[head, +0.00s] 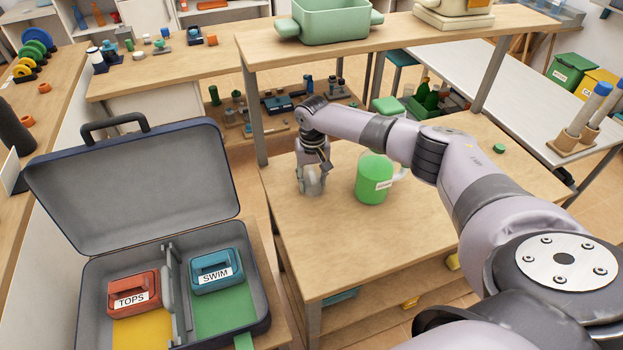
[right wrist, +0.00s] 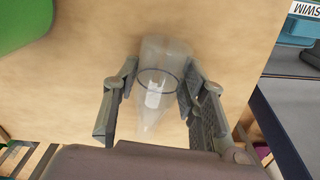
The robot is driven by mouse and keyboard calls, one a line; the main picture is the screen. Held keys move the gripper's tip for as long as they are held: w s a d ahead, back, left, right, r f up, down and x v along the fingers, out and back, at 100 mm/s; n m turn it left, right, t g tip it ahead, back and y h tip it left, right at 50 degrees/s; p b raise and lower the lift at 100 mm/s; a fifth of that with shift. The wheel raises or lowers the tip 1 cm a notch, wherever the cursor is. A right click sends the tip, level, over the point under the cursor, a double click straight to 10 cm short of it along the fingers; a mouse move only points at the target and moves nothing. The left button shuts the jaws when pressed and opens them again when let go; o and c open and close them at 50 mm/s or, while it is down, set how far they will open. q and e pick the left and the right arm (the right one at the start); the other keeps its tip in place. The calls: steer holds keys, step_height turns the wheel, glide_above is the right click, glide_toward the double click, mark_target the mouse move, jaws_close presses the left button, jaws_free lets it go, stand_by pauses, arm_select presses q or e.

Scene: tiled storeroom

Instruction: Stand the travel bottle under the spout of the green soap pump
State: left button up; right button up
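The travel bottle is clear and see-through; it stands in my right gripper in the head view (head: 313,184) and shows between the fingers in the right wrist view (right wrist: 158,92). My right gripper (head: 313,168) points down over the wooden table, its fingers against both sides of the bottle (right wrist: 160,64). Whether the bottle's base touches the table is unclear. My left gripper is out of view.
The wooden table (head: 340,245) is clear in front of the bottle. A raised shelf (head: 400,38) with a green pot (head: 330,20) runs behind my arm. An open suitcase (head: 140,190) with red and blue boxes stands at the left. A small green cap (head: 499,148) lies at the right.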

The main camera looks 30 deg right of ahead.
steer(key=c, duration=0.6)
steer(key=shift+r, duration=0.15)
